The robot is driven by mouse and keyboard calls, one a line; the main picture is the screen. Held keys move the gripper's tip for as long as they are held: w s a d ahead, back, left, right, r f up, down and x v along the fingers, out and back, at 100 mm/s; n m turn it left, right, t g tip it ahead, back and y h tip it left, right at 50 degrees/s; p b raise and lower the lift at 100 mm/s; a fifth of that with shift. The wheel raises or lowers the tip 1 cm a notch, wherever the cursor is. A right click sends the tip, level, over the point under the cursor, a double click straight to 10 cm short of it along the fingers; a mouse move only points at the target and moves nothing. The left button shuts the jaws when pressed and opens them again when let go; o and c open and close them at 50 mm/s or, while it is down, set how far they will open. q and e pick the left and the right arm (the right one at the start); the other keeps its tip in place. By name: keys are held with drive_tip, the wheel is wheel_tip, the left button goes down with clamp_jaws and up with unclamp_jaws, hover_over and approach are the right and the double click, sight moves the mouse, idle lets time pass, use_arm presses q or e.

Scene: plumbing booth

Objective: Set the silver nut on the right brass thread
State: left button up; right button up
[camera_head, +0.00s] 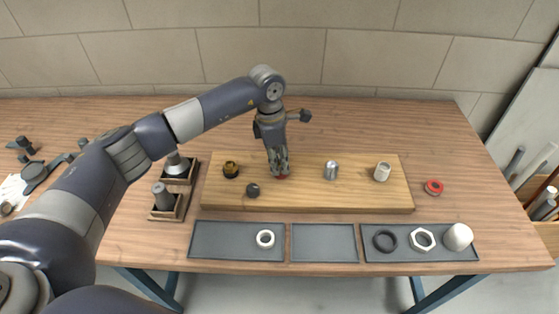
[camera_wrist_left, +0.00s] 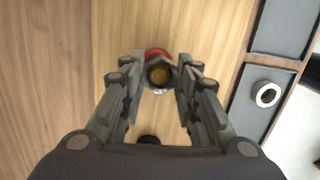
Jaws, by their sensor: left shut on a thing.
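My left gripper (camera_head: 280,172) points down over the wooden board. In the left wrist view its fingers (camera_wrist_left: 160,82) sit on both sides of a grey six-sided nut (camera_wrist_left: 147,80), the silver nut, and are shut on it. A round brass end, the right brass thread (camera_wrist_left: 160,74), shows inside the nut's opening. Red shows just behind the nut and below the fingertips in the head view. The fingers hide most of the nut and thread there, so I cannot tell how low the nut sits. Another brass fitting (camera_head: 231,170) stands farther left. My right gripper is not in view.
A black knob (camera_head: 253,190) is left of the gripper. A silver cylinder (camera_head: 331,171) and a pale cup-like fitting (camera_head: 382,172) stand to its right. Grey trays (camera_head: 322,243) in front hold a white ring (camera_head: 265,239), black ring (camera_head: 385,241), larger nut (camera_head: 422,240) and white cap (camera_head: 458,237).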

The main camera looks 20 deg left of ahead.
use_arm(q)
drive_tip(key=shift+m+b, duration=0.4)
drive_tip(key=shift+m, duration=0.1)
drive_tip(key=o, duration=1.9)
drive_tip(key=shift+o, duration=0.2)
drive_tip(key=shift+r+p, duration=1.25)
drive_tip(key=shift+r, duration=1.25)
drive_tip(key=shift+f, duration=0.1)
